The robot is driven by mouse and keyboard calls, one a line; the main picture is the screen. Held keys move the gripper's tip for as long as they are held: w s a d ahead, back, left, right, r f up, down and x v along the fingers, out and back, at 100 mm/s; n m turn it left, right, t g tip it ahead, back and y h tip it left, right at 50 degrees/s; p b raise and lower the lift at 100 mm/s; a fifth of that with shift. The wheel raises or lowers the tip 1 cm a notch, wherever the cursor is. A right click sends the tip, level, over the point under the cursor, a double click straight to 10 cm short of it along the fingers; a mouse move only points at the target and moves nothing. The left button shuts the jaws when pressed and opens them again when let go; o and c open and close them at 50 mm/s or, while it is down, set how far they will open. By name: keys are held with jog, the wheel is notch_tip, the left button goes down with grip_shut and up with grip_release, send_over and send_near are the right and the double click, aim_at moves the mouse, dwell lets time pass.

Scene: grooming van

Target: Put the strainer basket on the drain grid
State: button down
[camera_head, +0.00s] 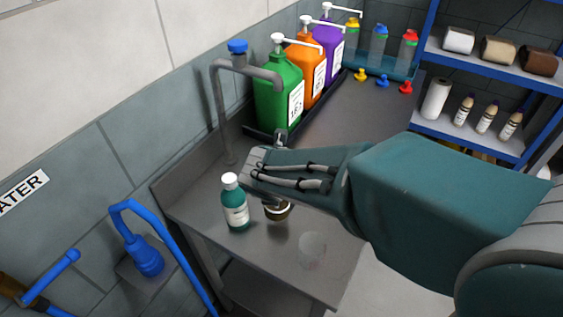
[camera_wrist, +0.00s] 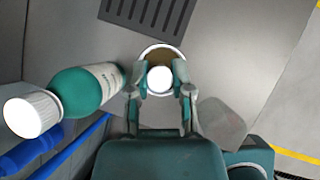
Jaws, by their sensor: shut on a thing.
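The strainer basket is a small round cup with a pale rim and brown inside (camera_wrist: 160,52); a white round knob stands at its middle. In the head view the strainer basket (camera_head: 278,213) shows just below my arm, over the steel counter. My gripper (camera_wrist: 163,92) is shut on the strainer basket, with one finger on each side of the white knob. The drain grid (camera_wrist: 150,12), a dark slotted plate in the counter, lies beyond the basket at the top of the wrist view. In the head view my arm hides the grid and my fingers.
A teal bottle with a white cap (camera_head: 235,203) stands close left of the basket. A faint clear patch (camera_head: 312,249) lies on the counter to the right. A grey tap (camera_head: 222,110) and green, orange and purple pump jugs (camera_head: 278,95) stand along the wall.

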jog(key=w+f, duration=0.1)
jog(key=w, duration=0.3)
jog(key=w+d+f, duration=0.1)
jog(key=w, duration=0.3)
jog(key=w+f, duration=0.1)
jog(key=w, duration=0.3)
jog(key=shift+w+d+f, duration=0.25)
jog(key=shift+w, duration=0.05)
jog(key=shift+a+f, duration=0.1)
jog(key=shift+a, duration=0.2)
jog(key=shift+d, duration=0.1)
jog(key=c, duration=0.5)
grip_release()
jog(key=shift+d, duration=0.2)
jog(key=shift+a, duration=0.1)
